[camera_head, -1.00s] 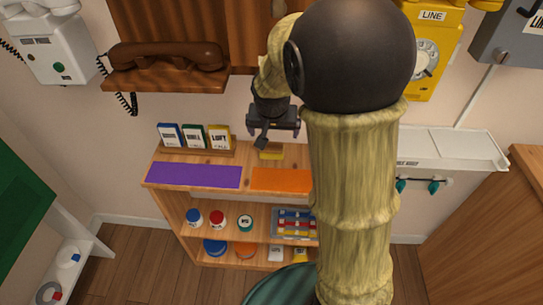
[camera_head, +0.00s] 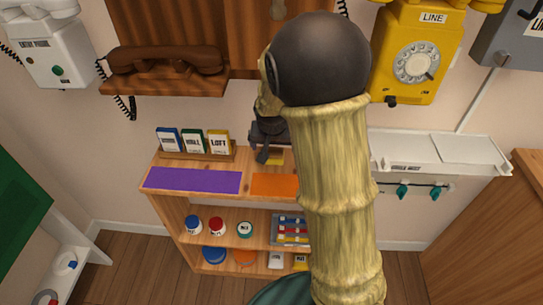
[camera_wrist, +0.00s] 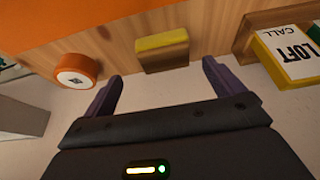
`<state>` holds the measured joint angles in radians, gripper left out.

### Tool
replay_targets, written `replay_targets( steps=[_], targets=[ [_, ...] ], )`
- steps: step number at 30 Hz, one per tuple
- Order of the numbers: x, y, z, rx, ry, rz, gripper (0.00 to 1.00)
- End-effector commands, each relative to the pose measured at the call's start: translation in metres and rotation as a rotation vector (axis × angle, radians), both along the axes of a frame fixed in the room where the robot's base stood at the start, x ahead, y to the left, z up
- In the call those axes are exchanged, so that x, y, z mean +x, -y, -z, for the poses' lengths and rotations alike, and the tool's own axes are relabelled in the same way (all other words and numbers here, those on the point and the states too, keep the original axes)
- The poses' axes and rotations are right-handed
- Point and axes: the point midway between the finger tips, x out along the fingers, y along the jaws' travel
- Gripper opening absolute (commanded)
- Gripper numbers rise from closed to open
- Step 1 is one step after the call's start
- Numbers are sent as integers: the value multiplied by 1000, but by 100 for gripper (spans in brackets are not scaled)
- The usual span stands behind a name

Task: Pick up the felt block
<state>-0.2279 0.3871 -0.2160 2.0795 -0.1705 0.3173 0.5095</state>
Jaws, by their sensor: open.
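A small yellow block (camera_wrist: 162,44), which looks like the felt block, lies on the wooden shelf top. In the head view the block (camera_head: 274,161) is partly hidden by my gripper (camera_head: 267,150), which hangs just above and behind it. In the wrist view my gripper (camera_wrist: 162,86) is open and empty. Its two dark purple fingers point toward the block, which sits ahead of the gap between them, apart from both.
A card rack (camera_head: 197,152) with a yellow LOFT card (camera_wrist: 290,55) stands beside the block. A round orange-sided item (camera_wrist: 77,70) is on the other side. Purple (camera_head: 192,180) and orange (camera_head: 275,184) mats lie in front. The wall is close behind.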

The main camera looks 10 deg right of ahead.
Motion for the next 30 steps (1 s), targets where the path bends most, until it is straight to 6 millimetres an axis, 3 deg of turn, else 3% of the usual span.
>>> replay_targets(
  steps=[5, 15, 30],
  targets=[
    [3, -1, 8, -1, -1, -1, 94],
    [20, -1, 48, -1, -2, -1, 94],
    [21, 1, 48, -1, -1, 3, 94]
  ],
)
